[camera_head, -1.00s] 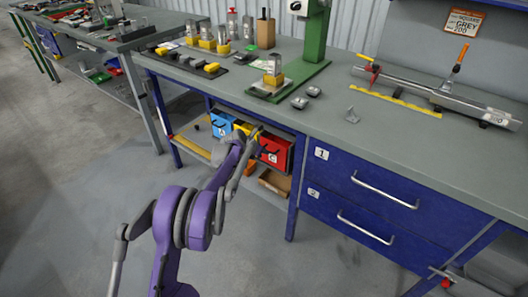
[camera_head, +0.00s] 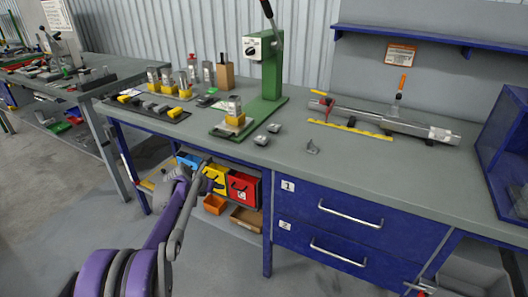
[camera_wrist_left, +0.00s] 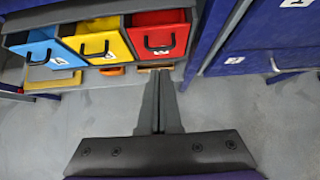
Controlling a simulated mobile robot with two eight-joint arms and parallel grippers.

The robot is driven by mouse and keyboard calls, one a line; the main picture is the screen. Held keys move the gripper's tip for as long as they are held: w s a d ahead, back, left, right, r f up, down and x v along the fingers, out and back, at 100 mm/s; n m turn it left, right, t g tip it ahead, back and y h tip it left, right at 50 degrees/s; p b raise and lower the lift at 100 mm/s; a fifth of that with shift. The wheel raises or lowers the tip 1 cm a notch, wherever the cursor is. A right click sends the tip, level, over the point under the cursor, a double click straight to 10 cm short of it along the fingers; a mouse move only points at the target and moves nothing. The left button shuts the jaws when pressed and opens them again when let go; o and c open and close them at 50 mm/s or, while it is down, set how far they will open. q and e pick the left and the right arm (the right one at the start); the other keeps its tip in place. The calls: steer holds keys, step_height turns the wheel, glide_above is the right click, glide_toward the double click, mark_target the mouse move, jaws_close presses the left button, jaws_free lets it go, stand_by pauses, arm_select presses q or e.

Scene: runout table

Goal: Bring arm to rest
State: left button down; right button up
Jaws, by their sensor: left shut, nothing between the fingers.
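My left arm (camera_head: 155,225) comes up from the bottom left of the head view. My left gripper (camera_wrist_left: 164,80) is shut and empty. In the wrist view its fingers point away over the grey floor, below and to the right of the bins. In the head view the gripper (camera_head: 197,166) is small and partly hidden by the arm, in front of the bins under the bench. My right gripper is not in view.
Blue (camera_wrist_left: 45,48), yellow (camera_wrist_left: 98,38) and red (camera_wrist_left: 158,36) bins sit under the workbench (camera_head: 390,170). Blue drawers (camera_head: 340,215) stand to their right. A green press (camera_head: 270,70) and metal parts stand on top. The floor in front is clear.

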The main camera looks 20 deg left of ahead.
arm_select(q)
steer(key=s+d+r+m+g, duration=0.3)
steer(key=s+d+m, duration=1.45)
steer(key=d, duration=0.25)
steer(key=s+d+f+m+g, duration=0.1)
steer(key=s+d+f+m, duration=0.1)
steer(key=s+m, duration=0.45)
steer(key=s+d+f+m, duration=0.25)
steer(key=s+m, duration=0.25)
steer(key=s, duration=0.3)
steer(key=s+d+f+m+g, duration=0.1)
steer(key=s+d+f+m, duration=0.15)
steer(key=s+m, duration=0.45)
step_height(320, 180, up, 19)
steer(key=w+n+t+p, duration=0.1)
steer(key=p, duration=1.5)
steer(key=shift+w+a+f+y+p, duration=0.2)
steer(key=shift+w+y+p, duration=0.1)
steer(key=shift+y, duration=0.1)
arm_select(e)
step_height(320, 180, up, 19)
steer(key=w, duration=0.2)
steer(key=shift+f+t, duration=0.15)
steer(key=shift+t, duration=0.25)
arm_select(q)
steer(key=shift+s, duration=0.15)
